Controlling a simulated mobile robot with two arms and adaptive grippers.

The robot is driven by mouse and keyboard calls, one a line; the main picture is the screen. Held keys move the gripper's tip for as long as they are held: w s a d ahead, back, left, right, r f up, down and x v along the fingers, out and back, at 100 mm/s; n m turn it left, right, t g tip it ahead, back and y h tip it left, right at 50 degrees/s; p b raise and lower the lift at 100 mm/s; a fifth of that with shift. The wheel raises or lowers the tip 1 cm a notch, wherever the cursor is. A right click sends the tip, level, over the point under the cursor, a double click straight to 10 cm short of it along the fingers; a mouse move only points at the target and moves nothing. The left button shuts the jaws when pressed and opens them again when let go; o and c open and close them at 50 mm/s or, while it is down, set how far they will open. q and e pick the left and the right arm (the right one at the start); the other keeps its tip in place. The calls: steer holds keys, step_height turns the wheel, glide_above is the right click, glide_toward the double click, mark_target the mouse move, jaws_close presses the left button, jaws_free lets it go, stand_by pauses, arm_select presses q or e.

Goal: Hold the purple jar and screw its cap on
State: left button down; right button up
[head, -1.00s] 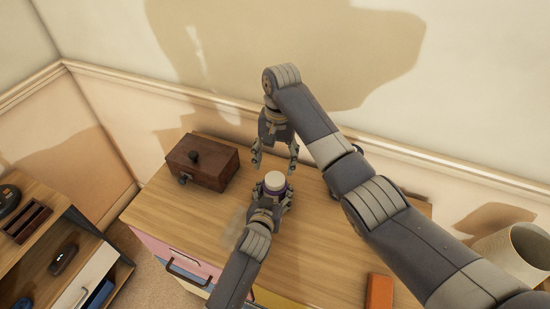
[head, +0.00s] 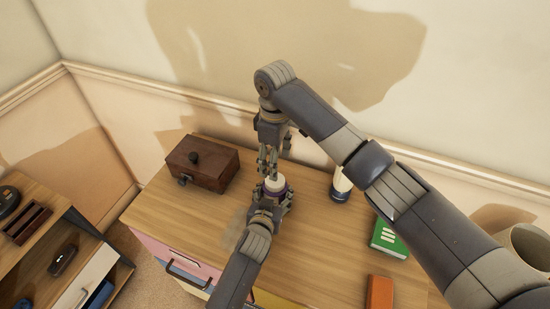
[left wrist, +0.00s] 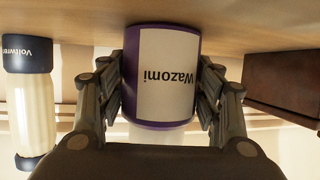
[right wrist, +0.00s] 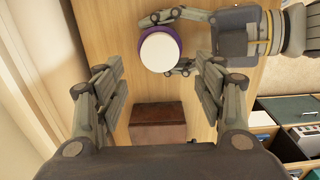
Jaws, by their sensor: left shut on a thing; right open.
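The purple jar (left wrist: 191,45) has a white label reading "Wazomi", which appears upside down in the left wrist view. It stands upright on the wooden desktop (head: 320,255). My left gripper (head: 272,194) is shut around its sides; the fingers also show in the left wrist view (left wrist: 160,90). The white cap (head: 274,181) sits on top of the jar and looks round from above in the right wrist view (right wrist: 159,52). How far it is screwed on cannot be told. My right gripper (head: 268,164) is open and empty, pointing down just above the cap.
A brown wooden box (head: 205,165) stands left of the jar. A bottle (head: 341,186) stands to the right, near the wall. A green book (head: 388,238) and an orange item (head: 380,291) lie on the right side. The desktop around the jar is otherwise clear.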

mark_target(275, 191)
arm_select(q)
steer(key=shift+s+f, duration=0.1)
steer(key=shift+f, duration=0.15)
arm_select(e)
steer(key=shift+f, duration=0.1)
steer(key=shift+f, duration=3.9)
steer(key=c, duration=1.1)
steer(key=shift+c, duration=0.2)
steer(key=o, duration=1.3)
steer(key=shift+c, duration=0.2)
